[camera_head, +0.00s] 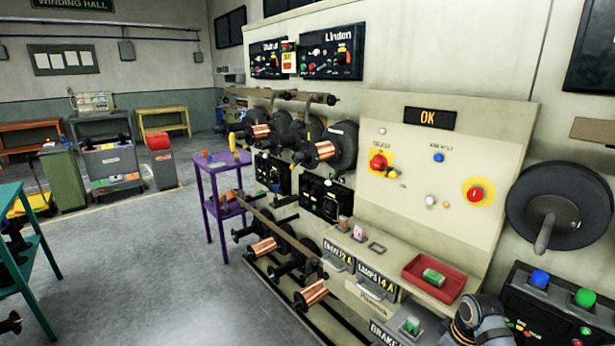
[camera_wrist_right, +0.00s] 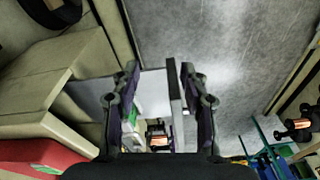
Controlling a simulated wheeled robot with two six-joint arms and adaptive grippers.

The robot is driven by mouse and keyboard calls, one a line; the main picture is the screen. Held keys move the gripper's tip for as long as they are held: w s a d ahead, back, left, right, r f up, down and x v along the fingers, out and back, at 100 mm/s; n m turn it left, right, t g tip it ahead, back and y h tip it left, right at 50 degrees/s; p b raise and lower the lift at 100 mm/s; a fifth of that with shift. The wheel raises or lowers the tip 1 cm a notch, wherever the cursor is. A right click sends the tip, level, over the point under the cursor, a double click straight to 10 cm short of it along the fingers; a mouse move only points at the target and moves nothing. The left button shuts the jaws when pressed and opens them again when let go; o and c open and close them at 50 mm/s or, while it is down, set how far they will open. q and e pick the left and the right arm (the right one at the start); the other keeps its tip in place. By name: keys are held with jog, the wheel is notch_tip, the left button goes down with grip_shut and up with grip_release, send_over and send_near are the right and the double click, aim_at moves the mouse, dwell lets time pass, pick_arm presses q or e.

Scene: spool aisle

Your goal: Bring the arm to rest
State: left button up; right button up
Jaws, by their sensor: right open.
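My right gripper (camera_wrist_right: 159,68) shows in the right wrist view with its two dark fingers spread apart. I see nothing held between them. A grey panel-like surface lies behind the gap, with a small green and white item (camera_wrist_right: 135,112) beyond the left finger; I cannot tell how far away these are. In the head view, a grey, rounded part of my arm shows at the bottom right, in front of the cream console (camera_head: 455,150). The gripper itself is not visible there. My left gripper is in neither view.
A red tray (camera_head: 420,285) holding a green item sits on the console ledge, above labelled drawers (camera_head: 375,282). A black box with blue and green buttons (camera_head: 560,310) stands at right. Copper spools (camera_head: 312,294) are left of the console. A purple table (camera_head: 207,190) stands farther back. Floor at left-centre is clear.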

jog(key=s+f+m, duration=0.2)
jog(key=s+f, duration=0.3)
jog(key=f, duration=0.5)
jog(key=s+f+m+h, duration=0.1)
jog(key=s+f, duration=0.3)
jog(key=f, duration=0.5)
jog(key=s+f+m, duration=0.2)
jog(key=s+f, duration=0.3)
jog(key=f, duration=0.5)
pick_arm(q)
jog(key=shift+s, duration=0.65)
pick_arm(e)
jog(key=s+a+f, duration=0.1)
jog(key=s+f, duration=0.3)
jog(key=s, duration=0.5)
jog(key=s+a+f, duration=0.2)
jog(key=s+f, duration=0.3)
jog(key=s, duration=0.4)
jog(key=s+a+f, duration=0.2)
jog(key=s+f, duration=0.2)
jog(key=s, duration=0.5)
jog(key=shift+s+a+f+m+h, duration=0.2)
jog(key=shift+s+a+m+h, duration=0.1)
jog(key=shift+s+h, duration=0.1)
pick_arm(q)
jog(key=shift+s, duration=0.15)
pick_arm(e)
jog(key=shift+w, duration=0.1)
